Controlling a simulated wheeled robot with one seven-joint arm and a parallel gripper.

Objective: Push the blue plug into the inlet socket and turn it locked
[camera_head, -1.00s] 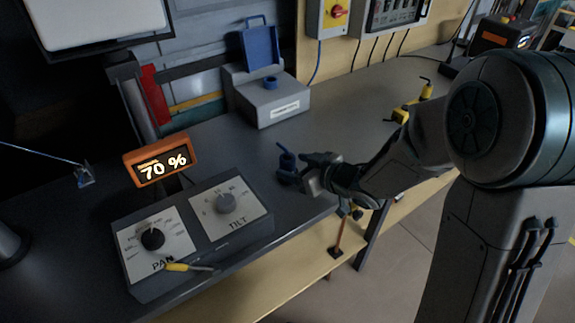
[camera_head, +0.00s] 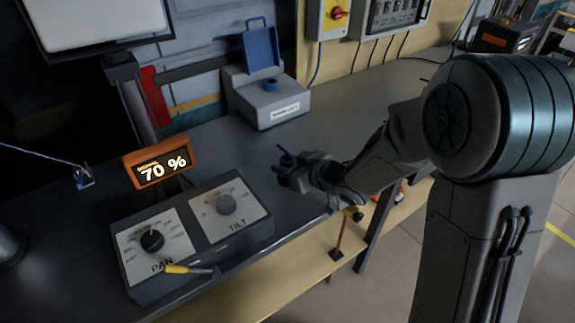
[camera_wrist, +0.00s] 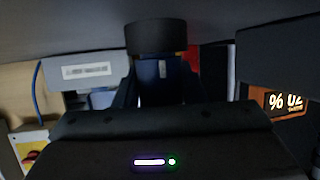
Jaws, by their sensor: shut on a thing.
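The blue plug (camera_head: 286,159) is held over the bench's front part, right of the TILT knob. My gripper (camera_head: 288,172) is shut on it. In the wrist view the blue plug (camera_wrist: 161,82) is between the dark fingers, with a black round end above it. The inlet socket (camera_head: 270,84) is a blue ring on top of the grey box (camera_head: 280,116) at the back of the bench. Its blue lid (camera_head: 261,47) stands open behind it. The plug is well in front of the socket and apart from it. I cannot tell whether the plug touches the bench.
The control box with PAN and TILT knobs (camera_head: 225,203) and an orange 70 % display (camera_head: 160,164) are left of my gripper. A yellow-handled tool (camera_head: 187,269) lies on the control box's front edge. The bench between plug and grey box looks clear.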

